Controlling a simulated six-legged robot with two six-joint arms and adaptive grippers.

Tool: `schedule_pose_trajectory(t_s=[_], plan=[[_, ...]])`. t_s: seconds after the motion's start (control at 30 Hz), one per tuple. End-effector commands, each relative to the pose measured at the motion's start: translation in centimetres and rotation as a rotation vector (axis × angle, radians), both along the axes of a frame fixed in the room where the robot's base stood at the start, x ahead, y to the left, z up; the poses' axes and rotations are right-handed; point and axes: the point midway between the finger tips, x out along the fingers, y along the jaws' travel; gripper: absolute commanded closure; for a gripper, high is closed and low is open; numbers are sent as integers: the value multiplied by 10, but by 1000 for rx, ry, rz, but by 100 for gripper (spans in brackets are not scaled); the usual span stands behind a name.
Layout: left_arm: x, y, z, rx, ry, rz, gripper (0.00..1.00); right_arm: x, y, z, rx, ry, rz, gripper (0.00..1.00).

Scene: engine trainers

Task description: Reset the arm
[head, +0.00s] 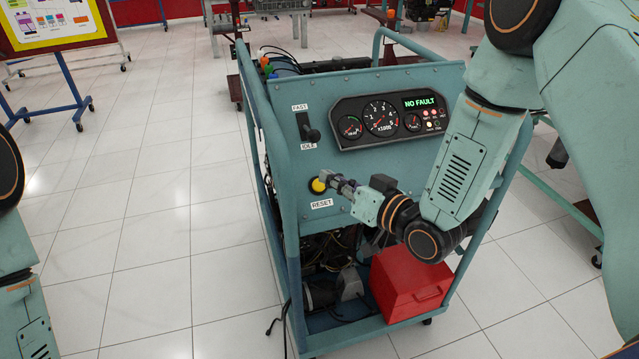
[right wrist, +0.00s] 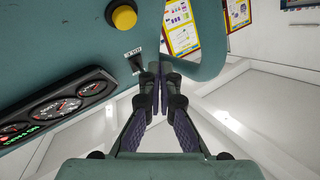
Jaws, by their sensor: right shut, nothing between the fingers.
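The round yellow button (head: 318,185) sits on the teal panel (head: 345,170) of the engine trainer, above a RESET label (head: 321,204). It also shows in the right wrist view (right wrist: 124,17), at the top. My right gripper (head: 330,178) is in front of the panel, its tips beside the button in the head view. In the right wrist view its fingers (right wrist: 157,72) are together and empty, to the lower right of the button. I cannot tell whether they touch the panel. The display (head: 420,102) reads NO FAULT in green. My left gripper is out of view.
A black lever (head: 308,128) stands between FAST and IDLE labels. The gauge cluster (head: 380,118) is to its right. A red box (head: 410,282) rests on the cart's lower shelf. A teal tube rail frames the panel. Tiled floor (head: 150,240) is clear on the left.

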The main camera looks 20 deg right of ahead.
Motion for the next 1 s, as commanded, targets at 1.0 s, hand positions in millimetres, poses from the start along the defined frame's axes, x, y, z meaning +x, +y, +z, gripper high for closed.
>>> schedule_pose_trajectory(t_s=[1.0], plan=[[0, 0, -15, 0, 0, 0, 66, -254, -53, -226, -479, 1054, -131, 100]])
